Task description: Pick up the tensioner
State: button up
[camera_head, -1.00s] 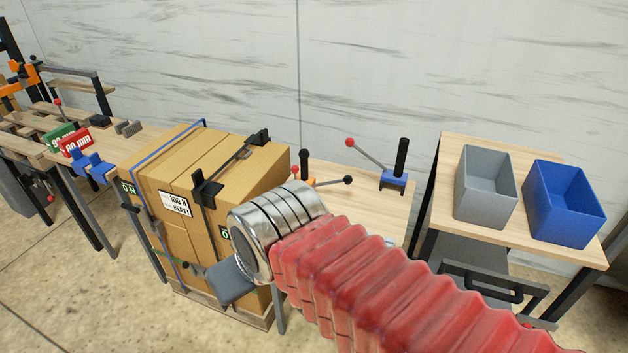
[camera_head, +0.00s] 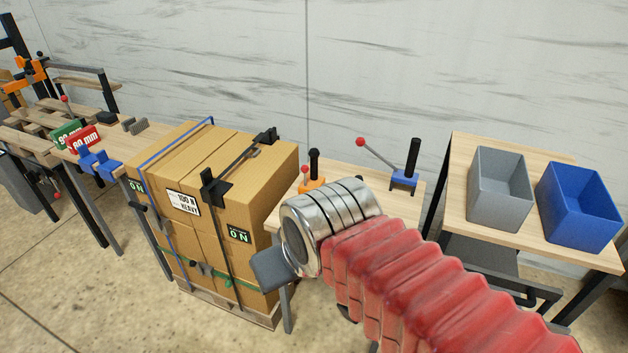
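Two lever tools stand on the small wooden table behind my arm, and I cannot tell which is the tensioner. One is a blue tool (camera_head: 405,179) with a black upright post and a thin lever ending in a red ball. The other is an orange tool (camera_head: 312,185) with a black knob and a small red ball, partly hidden by my arm. The grey tip of my gripper (camera_head: 272,268) shows in front of the table, beside the box stack and apart from both tools. My wrist hides the rest of it, so its opening and anything in it cannot be seen.
Strapped cardboard boxes (camera_head: 185,165) stand on a pallet left of the small table (camera_head: 345,172). A right-hand table (camera_head: 455,190) holds a grey bin (camera_head: 500,203) and a blue bin (camera_head: 578,222). Green and red blocks lie on the left bench. The floor at front left is clear.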

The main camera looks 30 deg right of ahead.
aim_at(314, 182)
jog(key=u, duration=0.05)
jog(key=i, duration=1)
jog(key=z, duration=0.05)
